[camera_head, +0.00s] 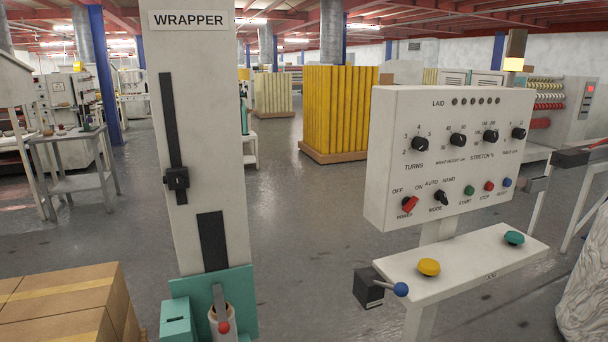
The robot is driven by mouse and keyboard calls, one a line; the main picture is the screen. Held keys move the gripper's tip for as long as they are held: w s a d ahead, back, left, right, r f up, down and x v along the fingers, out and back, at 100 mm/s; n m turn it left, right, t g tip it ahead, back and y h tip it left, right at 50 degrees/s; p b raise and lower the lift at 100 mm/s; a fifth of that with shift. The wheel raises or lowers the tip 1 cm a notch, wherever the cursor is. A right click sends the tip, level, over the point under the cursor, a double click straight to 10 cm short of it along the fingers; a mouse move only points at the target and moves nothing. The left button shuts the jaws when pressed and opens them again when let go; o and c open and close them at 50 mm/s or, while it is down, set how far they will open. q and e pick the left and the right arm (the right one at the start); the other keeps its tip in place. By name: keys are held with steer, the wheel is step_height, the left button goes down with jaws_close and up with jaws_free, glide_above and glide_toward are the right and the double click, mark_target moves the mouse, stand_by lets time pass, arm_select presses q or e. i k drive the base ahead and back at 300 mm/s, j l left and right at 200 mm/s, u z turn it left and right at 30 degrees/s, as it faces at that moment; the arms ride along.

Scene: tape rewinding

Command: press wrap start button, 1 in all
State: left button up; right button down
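The white control panel (448,158) stands at the right on a post. In its lower row is the small green button (469,190) marked START, with a red STOP button (488,186) and a blue button (507,182) to its right. To its left are the red POWER knob (410,204) and the black MODE knob (439,197). Nothing covers the START button. Whether it is pressed in cannot be told. The LAID lamps (478,101) look dark. Neither of my grippers shows in the head view.
A shelf (470,262) below the panel carries a yellow button (428,267), a teal button (514,238) and a blue-balled lever (400,289). The WRAPPER column (200,130) stands at centre left. Cartons (65,300) fill the lower left. Grey floor lies between column and panel.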

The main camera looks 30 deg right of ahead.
mark_target(469, 191)
steer(key=z, duration=1.8)
